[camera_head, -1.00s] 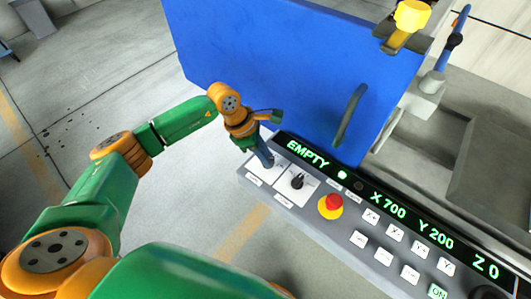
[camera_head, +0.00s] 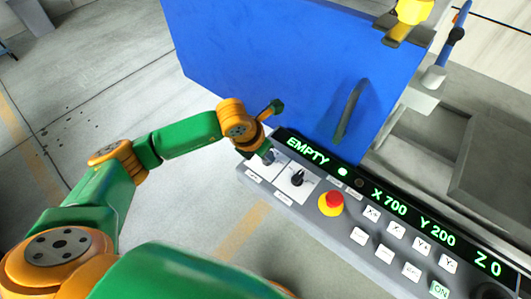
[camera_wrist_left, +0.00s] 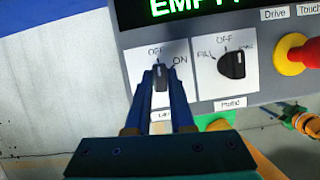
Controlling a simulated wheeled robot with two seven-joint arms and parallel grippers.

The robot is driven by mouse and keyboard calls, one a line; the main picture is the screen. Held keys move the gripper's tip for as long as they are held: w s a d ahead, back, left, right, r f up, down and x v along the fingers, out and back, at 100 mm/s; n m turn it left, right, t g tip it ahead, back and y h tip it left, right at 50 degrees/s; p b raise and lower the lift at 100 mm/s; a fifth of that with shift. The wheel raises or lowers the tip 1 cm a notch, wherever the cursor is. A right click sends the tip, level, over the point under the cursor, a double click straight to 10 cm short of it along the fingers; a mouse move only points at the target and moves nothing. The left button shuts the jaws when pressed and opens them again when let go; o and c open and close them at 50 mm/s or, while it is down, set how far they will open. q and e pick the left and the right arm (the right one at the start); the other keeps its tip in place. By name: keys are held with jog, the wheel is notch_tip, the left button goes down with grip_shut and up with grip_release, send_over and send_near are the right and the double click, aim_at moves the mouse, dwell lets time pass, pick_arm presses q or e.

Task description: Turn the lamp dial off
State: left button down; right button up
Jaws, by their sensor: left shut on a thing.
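The lamp dial (camera_wrist_left: 161,79) is a dark knob with a pale mark on a white plate, with OFF above it and ON to its upper right. Its pale mark points roughly up toward OFF. My left gripper (camera_head: 267,158) is at the left end of the control panel (camera_head: 310,223), its two blue fingers on either side of the knob and shut on it. The gripper mostly covers the dial in the head view. The label below the dial is partly hidden by a finger. My right gripper is not in view.
A second dial (camera_head: 297,179), marked FILL and OFF, sits just right of the lamp dial. A red emergency button (camera_head: 331,202) and several white keys are further right. A blue door (camera_head: 285,75) with a grey handle (camera_head: 348,110) stands behind the panel. Open floor lies left.

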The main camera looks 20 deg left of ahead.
pick_arm(q)
jog(key=shift+n+y, duration=0.3)
jog(key=shift+n, duration=0.3)
jog(key=c, duration=0.8)
grip_release()
jog(key=b+v, duration=0.1)
jog(key=v, duration=0.6)
